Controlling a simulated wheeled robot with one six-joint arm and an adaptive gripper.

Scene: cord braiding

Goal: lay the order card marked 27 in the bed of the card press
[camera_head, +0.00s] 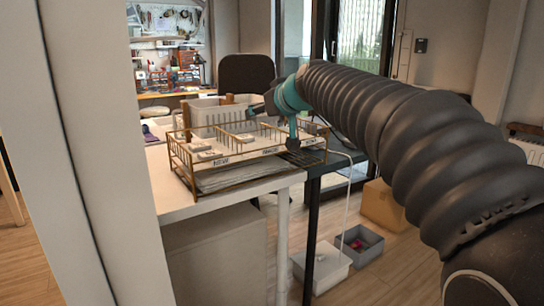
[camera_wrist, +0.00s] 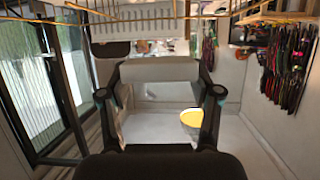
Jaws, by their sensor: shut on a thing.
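My gripper (camera_head: 275,128) is over the middle to right part of a wire tray (camera_head: 180,160) on the white table. In the wrist view its two dark fingers (camera_wrist: 159,80) stand either side of a pale flat piece, which looks like a card (camera_wrist: 160,71), and are shut on it. No number can be read on it. Several small white cards (camera_head: 201,148) lie in the tray's compartments. The left front label reads NEW; the others are too small to read surely. I cannot make out the card press in either view.
Papers (camera_head: 235,178) lie under the wire tray. A pale bin (camera_head: 212,112) stands behind it. A dark table (camera_head: 343,158) adjoins on the right. Grey bins (camera_head: 360,243) and a cardboard box (camera_head: 383,204) stand on the floor. A white post (camera_head: 95,150) fills the near left.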

